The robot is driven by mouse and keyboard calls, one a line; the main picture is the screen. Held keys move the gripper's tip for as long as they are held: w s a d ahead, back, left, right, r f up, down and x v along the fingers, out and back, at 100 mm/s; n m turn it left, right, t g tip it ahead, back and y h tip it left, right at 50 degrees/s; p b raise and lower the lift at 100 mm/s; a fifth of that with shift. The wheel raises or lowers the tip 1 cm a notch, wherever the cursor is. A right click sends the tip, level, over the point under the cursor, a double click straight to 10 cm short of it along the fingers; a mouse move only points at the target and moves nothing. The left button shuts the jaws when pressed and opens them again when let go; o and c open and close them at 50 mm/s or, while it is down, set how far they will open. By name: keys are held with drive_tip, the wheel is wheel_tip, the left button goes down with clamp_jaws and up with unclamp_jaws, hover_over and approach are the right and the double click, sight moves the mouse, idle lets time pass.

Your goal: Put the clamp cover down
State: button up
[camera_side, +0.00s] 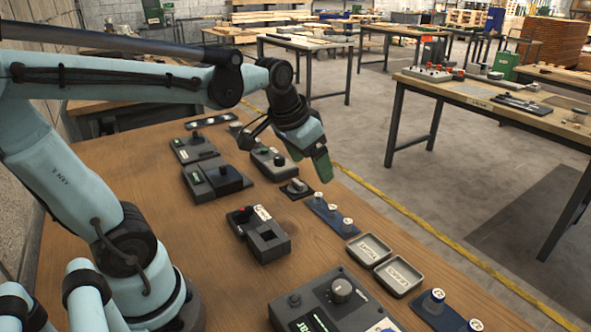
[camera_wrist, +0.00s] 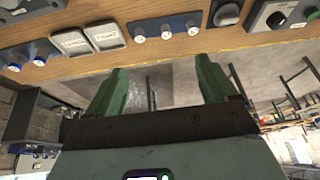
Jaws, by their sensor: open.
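No label that I can read marks the clamp cover, so I cannot tell for certain which part it is. One dark unit has a red button (camera_side: 242,213) beside a raised black square frame (camera_side: 269,243) with a recess. Another dark unit farther back carries a black box-like part (camera_side: 226,179). My gripper (camera_side: 322,166) is above the table's right side, beyond these units and near the small black knob plate (camera_side: 297,188). In the wrist view its two green fingers (camera_wrist: 162,82) are apart with nothing between them.
A blue strip with three white-topped knobs (camera_side: 330,215) lies along the table's right side. Two shallow trays (camera_side: 398,277), a big control box with a dial (camera_side: 342,291) and another blue strip (camera_side: 440,314) are nearer. Bare wood (camera_side: 200,235) lies left of the units.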

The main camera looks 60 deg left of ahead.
drive_tip(key=s+d+f+t, duration=0.2)
drive_tip(key=s+d+f, duration=0.1)
drive_tip(key=s+d, duration=0.2)
drive_tip(key=shift+s+d+m+h, duration=0.15)
drive_tip(key=shift+m+h, duration=0.15)
drive_tip(key=shift+h, duration=0.1)
